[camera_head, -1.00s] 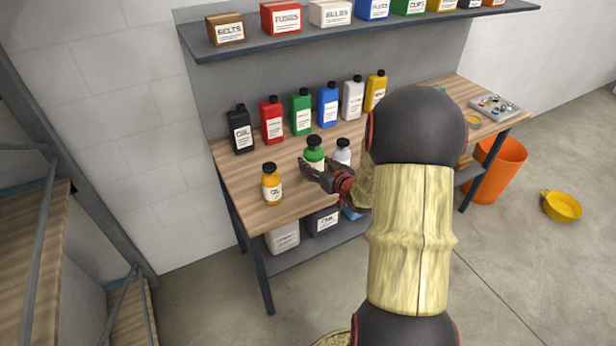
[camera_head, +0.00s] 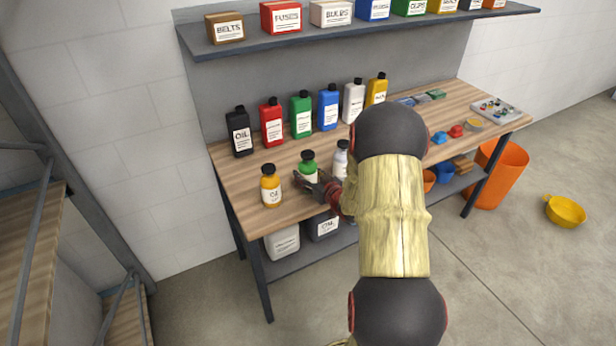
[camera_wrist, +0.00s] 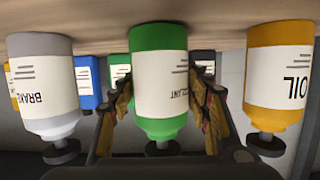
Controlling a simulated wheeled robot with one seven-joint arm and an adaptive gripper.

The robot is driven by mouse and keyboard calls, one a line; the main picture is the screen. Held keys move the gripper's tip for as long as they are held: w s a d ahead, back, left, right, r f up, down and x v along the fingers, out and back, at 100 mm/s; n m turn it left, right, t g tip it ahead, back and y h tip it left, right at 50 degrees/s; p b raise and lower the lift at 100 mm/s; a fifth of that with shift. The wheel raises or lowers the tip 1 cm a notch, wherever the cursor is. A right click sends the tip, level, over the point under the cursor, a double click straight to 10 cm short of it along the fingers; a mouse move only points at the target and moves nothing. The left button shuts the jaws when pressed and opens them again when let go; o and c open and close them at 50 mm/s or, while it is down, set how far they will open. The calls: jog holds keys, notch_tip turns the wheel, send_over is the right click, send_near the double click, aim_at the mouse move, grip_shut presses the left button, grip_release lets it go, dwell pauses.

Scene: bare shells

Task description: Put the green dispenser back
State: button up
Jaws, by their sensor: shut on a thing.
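The green dispenser (camera_head: 308,168) is a round bottle with a dark cap and a white label, reading partly "...OLANT" in the upside-down wrist view (camera_wrist: 159,80). It is upright at the front of the workbench (camera_head: 240,205), between the orange oil dispenser (camera_head: 271,186) and the grey brake dispenser (camera_head: 340,160). My gripper (camera_head: 307,184) is shut on it, one finger on each side, from the front. Its base is at or very near the wood top; I cannot tell if it touches. The neighbours also show in the wrist view, orange (camera_wrist: 278,85) and grey (camera_wrist: 45,85), apart from the fingers.
Behind stands a row of rectangular bottles, including black (camera_head: 239,132), red (camera_head: 271,122) and green (camera_head: 301,115). A shelf of boxes (camera_head: 330,30) hangs above. An orange bucket (camera_head: 497,175) and yellow bowl (camera_head: 565,211) are on the floor at right.

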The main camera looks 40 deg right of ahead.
jog(key=shift+r, duration=0.1)
jog(key=o, duration=1.7)
jog(key=shift+f, duration=0.2)
